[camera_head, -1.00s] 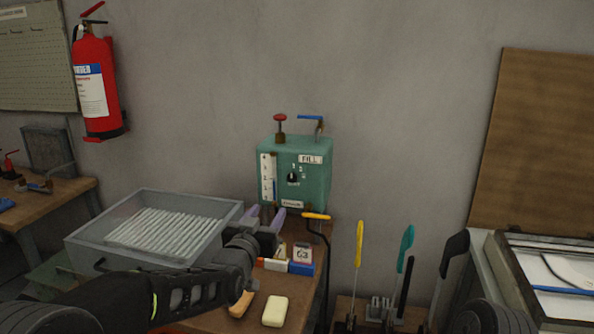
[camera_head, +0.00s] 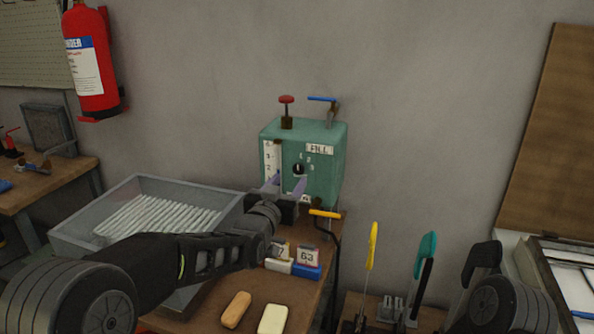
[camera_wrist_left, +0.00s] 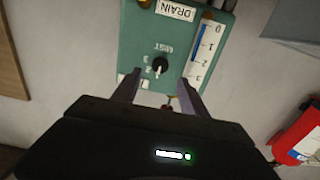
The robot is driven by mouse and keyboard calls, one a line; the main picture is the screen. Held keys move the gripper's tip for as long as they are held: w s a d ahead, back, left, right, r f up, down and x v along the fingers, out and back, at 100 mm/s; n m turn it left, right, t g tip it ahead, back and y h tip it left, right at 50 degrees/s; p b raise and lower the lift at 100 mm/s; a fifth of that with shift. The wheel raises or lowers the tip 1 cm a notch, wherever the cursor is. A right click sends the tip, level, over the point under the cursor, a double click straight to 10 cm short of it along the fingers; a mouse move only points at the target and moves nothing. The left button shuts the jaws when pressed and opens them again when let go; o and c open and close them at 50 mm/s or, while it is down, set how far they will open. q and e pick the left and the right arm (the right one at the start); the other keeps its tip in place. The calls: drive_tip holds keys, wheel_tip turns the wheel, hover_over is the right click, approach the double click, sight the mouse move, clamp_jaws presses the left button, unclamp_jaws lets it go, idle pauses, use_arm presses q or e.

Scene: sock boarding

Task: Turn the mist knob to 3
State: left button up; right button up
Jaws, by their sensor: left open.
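The mist knob (camera_head: 298,169) is a small black dial on the front of a green box (camera_head: 326,183). Numbers surround it, but I cannot tell surely which one it points at. In the left wrist view the knob (camera_wrist_left: 159,65) appears upside down beside its MIST label. My left gripper (camera_head: 286,183) is open, with purple fingers in front of the box, just below the knob in the head view. In the left wrist view the open fingers (camera_wrist_left: 159,88) point at the panel and the knob lies between their lines, not gripped. My right gripper is not in view.
A grey tray (camera_head: 75,235) of white rods stands left of the box. A red valve (camera_head: 286,100) and blue lever (camera_head: 322,99) top the box. A yellow-handled hook (camera_head: 326,214), number blocks (camera_head: 308,257) and soap-like bars (camera_head: 273,319) are near my left arm.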

sight(298, 169)
use_arm(q)
drive_tip(key=p+x, duration=0.1)
drive_tip(key=x, duration=0.6)
drive_tip(key=shift+p, duration=0.3)
drive_tip(key=shift+c, duration=0.4)
clamp_jaws()
